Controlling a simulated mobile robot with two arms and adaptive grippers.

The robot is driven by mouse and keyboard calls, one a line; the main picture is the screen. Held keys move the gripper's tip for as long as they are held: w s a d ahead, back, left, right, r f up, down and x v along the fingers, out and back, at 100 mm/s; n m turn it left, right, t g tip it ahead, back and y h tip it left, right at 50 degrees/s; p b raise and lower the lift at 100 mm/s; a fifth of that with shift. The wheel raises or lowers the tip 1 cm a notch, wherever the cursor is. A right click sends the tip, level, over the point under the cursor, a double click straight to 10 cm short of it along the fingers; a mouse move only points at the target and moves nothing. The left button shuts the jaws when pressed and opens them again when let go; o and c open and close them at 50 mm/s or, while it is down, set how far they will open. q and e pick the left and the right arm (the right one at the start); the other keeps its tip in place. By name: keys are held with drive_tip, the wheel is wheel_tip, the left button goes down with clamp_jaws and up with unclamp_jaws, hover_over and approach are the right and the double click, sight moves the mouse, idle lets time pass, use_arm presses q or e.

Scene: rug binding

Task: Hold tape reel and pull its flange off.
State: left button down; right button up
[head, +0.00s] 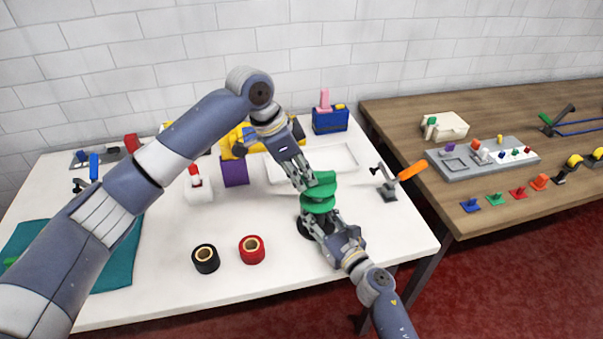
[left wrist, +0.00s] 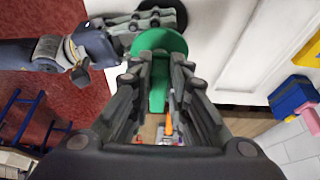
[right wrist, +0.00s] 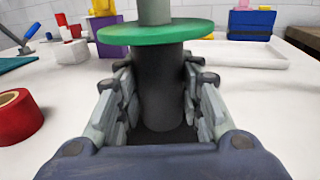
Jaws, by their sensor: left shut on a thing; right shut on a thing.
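My right gripper (head: 318,223) is shut around that cylinder, low down. A black round base (head: 305,230) is partly hidden.
Black (head: 205,259) and red (head: 251,249) tape rolls stand to the left. A white tray (head: 345,158) lies behind. A clamp with an orange handle (head: 412,170) stands to the right.

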use_arm(q)
drive_tip(key=shift+r, duration=0.1)
drive_tip(key=shift+r, duration=4.2)
use_arm(e)
drive_tip(key=o, duration=1.3)
drive_tip(key=shift+o, duration=0.2)
